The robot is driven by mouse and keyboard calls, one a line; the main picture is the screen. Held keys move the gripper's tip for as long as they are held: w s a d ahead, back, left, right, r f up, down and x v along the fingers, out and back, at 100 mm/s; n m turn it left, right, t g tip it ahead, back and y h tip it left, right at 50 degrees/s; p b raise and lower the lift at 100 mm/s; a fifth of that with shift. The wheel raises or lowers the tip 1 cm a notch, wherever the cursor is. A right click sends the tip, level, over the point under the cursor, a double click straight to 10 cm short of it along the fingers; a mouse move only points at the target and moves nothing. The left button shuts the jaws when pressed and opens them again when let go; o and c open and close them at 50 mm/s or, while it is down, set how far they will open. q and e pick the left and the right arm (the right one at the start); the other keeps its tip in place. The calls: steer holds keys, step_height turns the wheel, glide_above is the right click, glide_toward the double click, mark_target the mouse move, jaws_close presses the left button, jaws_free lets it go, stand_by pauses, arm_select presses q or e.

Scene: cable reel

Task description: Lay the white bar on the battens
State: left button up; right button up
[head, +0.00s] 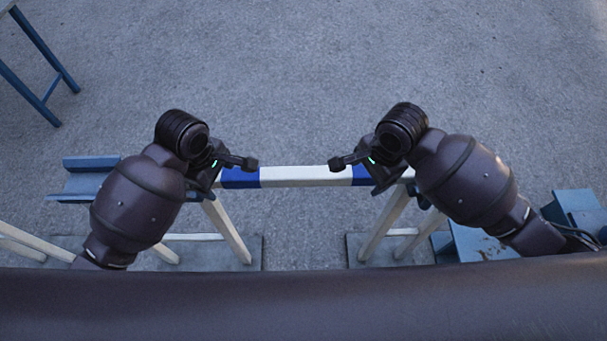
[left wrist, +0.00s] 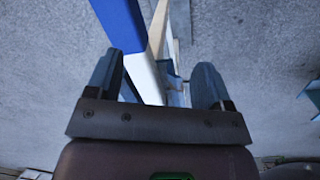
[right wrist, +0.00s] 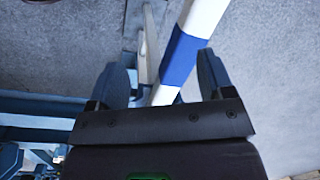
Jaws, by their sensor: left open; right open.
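The white bar (head: 300,176), banded with blue, lies level across the middle of the head view, atop pale slanted legs (head: 228,230). My left gripper (head: 228,165) is open at its left part. In the left wrist view the bar (left wrist: 146,75) runs between the fingers, nearer the left one. My right gripper (head: 362,165) is open at its right part. In the right wrist view the bar (right wrist: 180,58) passes between the fingers, nearer the right one. Neither gripper clamps it. I cannot tell which pale pieces are the battens; my arms hide the bar's ends.
Grey base plates (head: 249,254) lie under the legs. A blue metal piece (head: 90,164) stands at the left and blue steel parts (head: 577,208) at the right. A blue trestle (head: 40,60) is at the far left. The grey ground beyond the bar is clear.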

mark_target(225, 174)
arm_select(q)
steer(key=w+n, duration=0.1)
steer(key=w+r+n, duration=0.1)
steer(key=w+n, duration=0.1)
steer(key=w+r+n+y, duration=0.1)
steer(key=w, duration=0.1)
steer(key=shift+w+a+r+n+g, duration=0.1)
steer(key=shift+a+n+g, duration=0.05)
steer(key=shift+n+g, duration=0.25)
arm_select(e)
steer(key=w+d+m, duration=0.1)
steer(key=m, duration=0.1)
steer(key=w+d+r+m+h, duration=0.1)
steer(key=w, duration=0.1)
steer(key=w+d+r+m, duration=0.1)
steer(key=w+m, duration=0.1)
steer(key=shift+w+m+g+h, duration=0.15)
steer(key=shift+m+g+h, duration=0.15)
steer(key=shift+g, duration=0.1)
arm_select(q)
step_height(225, 174, down, 11)
steer(key=shift+r, duration=0.1)
arm_select(e)
step_height(225, 174, down, 11)
steer(key=shift+r, duration=0.15)
arm_select(q)
jaws_close()
arm_select(e)
jaws_close()
steer(key=shift+a, duration=0.1)
